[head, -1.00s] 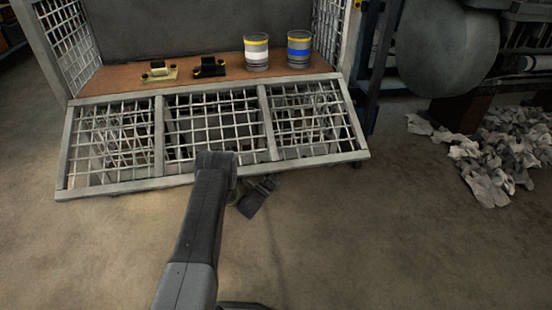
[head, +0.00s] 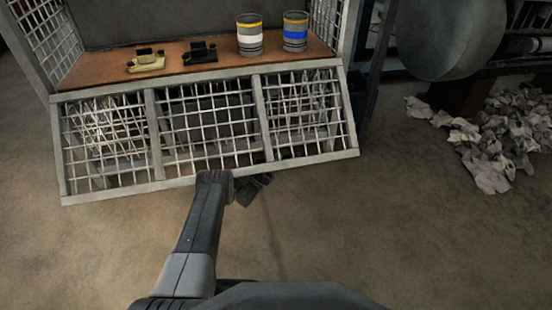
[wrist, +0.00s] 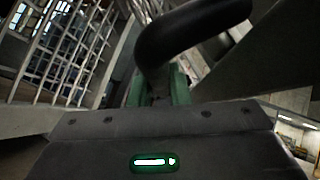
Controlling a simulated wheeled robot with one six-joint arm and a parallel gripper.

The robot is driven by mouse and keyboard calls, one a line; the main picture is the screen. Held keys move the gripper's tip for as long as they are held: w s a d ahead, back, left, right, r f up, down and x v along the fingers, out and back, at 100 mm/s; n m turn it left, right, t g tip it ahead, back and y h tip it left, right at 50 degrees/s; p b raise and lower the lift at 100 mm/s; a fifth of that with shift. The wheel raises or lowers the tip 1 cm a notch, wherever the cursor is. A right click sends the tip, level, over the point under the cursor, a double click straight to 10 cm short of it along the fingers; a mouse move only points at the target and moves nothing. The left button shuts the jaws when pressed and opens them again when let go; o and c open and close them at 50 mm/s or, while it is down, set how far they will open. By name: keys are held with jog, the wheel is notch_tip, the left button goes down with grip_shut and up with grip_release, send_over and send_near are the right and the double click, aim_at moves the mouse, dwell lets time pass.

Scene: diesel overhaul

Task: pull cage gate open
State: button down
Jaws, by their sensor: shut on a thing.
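The cage gate (head: 208,184) is a grey framed wire-mesh panel in three sections. In the head view it slopes down from the shelf's front edge, its lower edge leaning out toward me. My gripper (wrist: 158,88) shows green fingers in the wrist view, shut on a black curved handle (wrist: 185,32). In the head view my arm reaches the middle of the gate's lower edge. My dark wrist hides part of that edge, and the fingers and handle are hard to make out there. Mesh (wrist: 70,45) fills the upper left of the wrist view.
Above the gate, a brown shelf (head: 110,75) holds a white-banded can (head: 249,36), a blue-banded can (head: 295,34) and two small parts. Crumpled rags (head: 490,145) lie on the floor at right.

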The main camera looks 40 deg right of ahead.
jog(key=c, duration=1.4)
grip_release()
jog(key=shift+w, duration=0.1)
jog(key=shift+o, duration=0.2)
